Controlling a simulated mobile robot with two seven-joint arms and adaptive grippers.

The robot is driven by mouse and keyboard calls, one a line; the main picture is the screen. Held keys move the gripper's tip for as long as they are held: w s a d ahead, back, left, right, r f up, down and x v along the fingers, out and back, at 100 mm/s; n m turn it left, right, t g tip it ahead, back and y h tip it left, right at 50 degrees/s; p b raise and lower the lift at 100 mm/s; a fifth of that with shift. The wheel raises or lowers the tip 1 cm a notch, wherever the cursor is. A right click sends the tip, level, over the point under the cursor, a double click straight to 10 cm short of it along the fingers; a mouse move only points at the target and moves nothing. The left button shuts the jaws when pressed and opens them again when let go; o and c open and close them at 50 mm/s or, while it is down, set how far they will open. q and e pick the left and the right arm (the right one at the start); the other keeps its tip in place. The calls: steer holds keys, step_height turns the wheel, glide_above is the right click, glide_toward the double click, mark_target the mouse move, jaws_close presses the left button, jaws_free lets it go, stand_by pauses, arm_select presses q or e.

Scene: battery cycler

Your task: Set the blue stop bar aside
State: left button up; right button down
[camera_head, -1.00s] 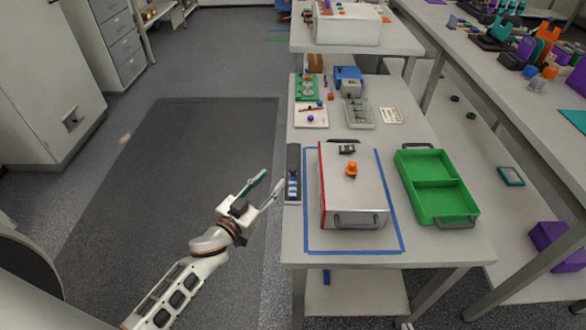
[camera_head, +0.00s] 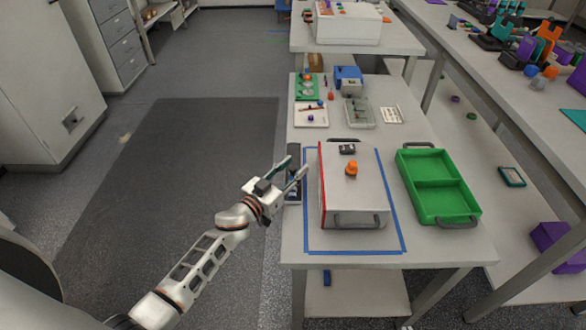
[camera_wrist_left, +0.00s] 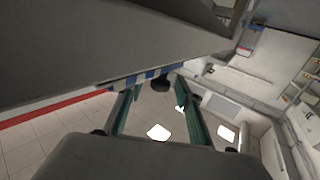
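In the left wrist view the banded bar (camera_wrist_left: 148,76) shows just past the open fingertips (camera_wrist_left: 157,86). Nothing is visibly held, and I cannot tell whether a finger touches the bar. My right gripper is not in view.
A light box (camera_head: 350,190) with a red left edge and an orange knob (camera_head: 352,168) stands close right of the bar, inside a blue tape outline (camera_head: 397,232). A green tray (camera_head: 437,185) lies farther right. Small parts sit behind. Open floor is left of the table.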

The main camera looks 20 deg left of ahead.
mark_target(293, 149)
arm_select(q)
jaws_close()
steer(key=w+a+b, duration=0.1)
steer(key=w, duration=0.3)
steer(key=w+a+b, duration=0.1)
steer(key=w, duration=0.3)
steer(key=w+a+b, duration=0.1)
steer(key=w, duration=0.3)
steer(key=shift+w+a+f, duration=0.1)
steer(key=shift+a+f, duration=0.1)
steer(key=shift+a, duration=0.05)
steer(key=shift+w+a+r, duration=0.1)
steer(key=shift+w, duration=0.1)
steer(key=shift+a+r, duration=0.1)
steer(key=shift+r, duration=0.1)
jaws_free()
steer(key=shift+w, duration=0.1)
steer(key=shift+w+f, duration=0.1)
steer(key=shift+w, duration=0.05)
